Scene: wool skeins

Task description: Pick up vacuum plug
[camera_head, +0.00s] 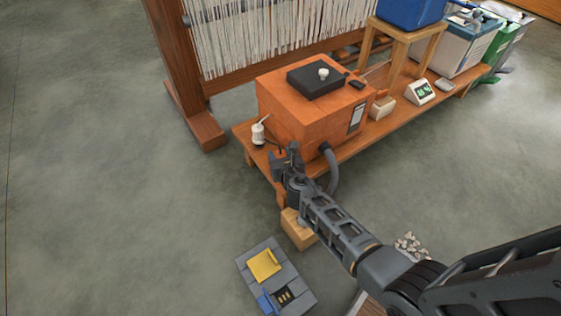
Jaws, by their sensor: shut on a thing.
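My gripper (286,158) is at the front left edge of the low wooden bench, in front of the orange box. It is shut on a small dark thing, which I take to be the vacuum plug; the fingers hide most of it, and its shape is not clear. A thin dark cord (271,143) shows just behind the fingers, on the bench top. The orange box (296,116) has a thick grey hose (333,170) coming out of its front and bending down beside my arm.
A small white bottle-like object (258,134) stands on the bench (242,131), left of the box. A wooden block (298,229) and a grey case (258,292) with a yellow item (263,265) lie on the floor below. A loom frame (178,65) stands behind. Floor at left is clear.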

